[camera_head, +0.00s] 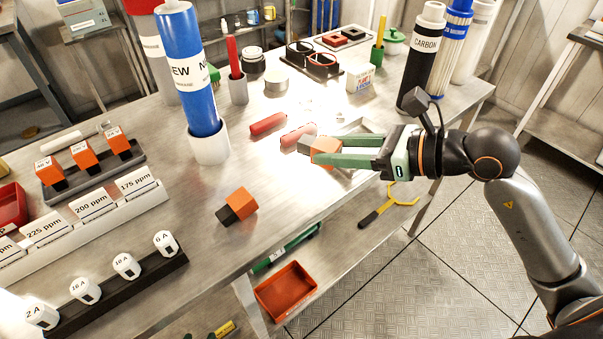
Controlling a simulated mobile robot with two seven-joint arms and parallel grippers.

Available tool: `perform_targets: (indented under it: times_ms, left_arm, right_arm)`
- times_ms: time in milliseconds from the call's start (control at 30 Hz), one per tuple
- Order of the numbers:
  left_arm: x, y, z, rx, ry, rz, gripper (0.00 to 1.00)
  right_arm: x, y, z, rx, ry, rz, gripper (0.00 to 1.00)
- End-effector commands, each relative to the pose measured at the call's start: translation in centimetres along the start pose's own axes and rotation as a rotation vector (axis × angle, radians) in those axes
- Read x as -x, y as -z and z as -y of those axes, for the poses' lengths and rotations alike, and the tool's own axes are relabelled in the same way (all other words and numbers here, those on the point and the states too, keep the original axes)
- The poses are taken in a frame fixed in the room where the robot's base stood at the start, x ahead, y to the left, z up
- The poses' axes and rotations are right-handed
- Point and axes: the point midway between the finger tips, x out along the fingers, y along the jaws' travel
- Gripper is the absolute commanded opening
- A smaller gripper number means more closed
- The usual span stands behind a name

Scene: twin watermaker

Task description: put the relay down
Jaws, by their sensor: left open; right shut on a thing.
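My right gripper (326,151), with green fingers, comes in from the right. It is shut on an orange relay (322,158) above the bright middle of the metal bench. Its fingers hide part of the relay, and I cannot tell whether it touches the bench. Another orange relay with a dark end (238,205) lies on its side near the bench's front edge. Several orange relays with white labels (84,154) stand in a dark tray (130,163) at the left. My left gripper is not in view.
Two red cylinders (267,124) lie behind the held relay. A tall blue cartridge (181,70) stands in a white cup. Ppm cards (94,204) and a row of white labelled pieces (126,266) fill the left front. Bare bench surrounds the lying relay.

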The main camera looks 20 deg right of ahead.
Motion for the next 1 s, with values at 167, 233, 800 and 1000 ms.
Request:
perform_targets:
  times_ms: [167, 233, 800, 1000]
  left_arm:
    - [-0.1, -0.1, 0.2, 0.000, 0.005, -0.002, 0.50]
    - [-0.1, -0.3, 0.3, 0.000, 0.006, 0.002, 0.50]
    - [-0.3, -1.5, 0.0, 0.003, 0.000, 0.025, 0.50]
    - [-0.3, -1.2, -0.1, 0.003, -0.001, 0.021, 0.50]
  right_arm:
    - [-3.9, 1.4, -0.3, -0.004, -0.005, 0.002, 0.00]
    - [-5.2, 2.1, -0.3, -0.005, -0.003, 0.002, 0.00]
    - [-9.2, 6.5, -0.4, -0.002, -0.001, -0.001, 0.00]
    - [-9.2, 6.4, -0.3, 0.001, 0.000, 0.002, 0.00]
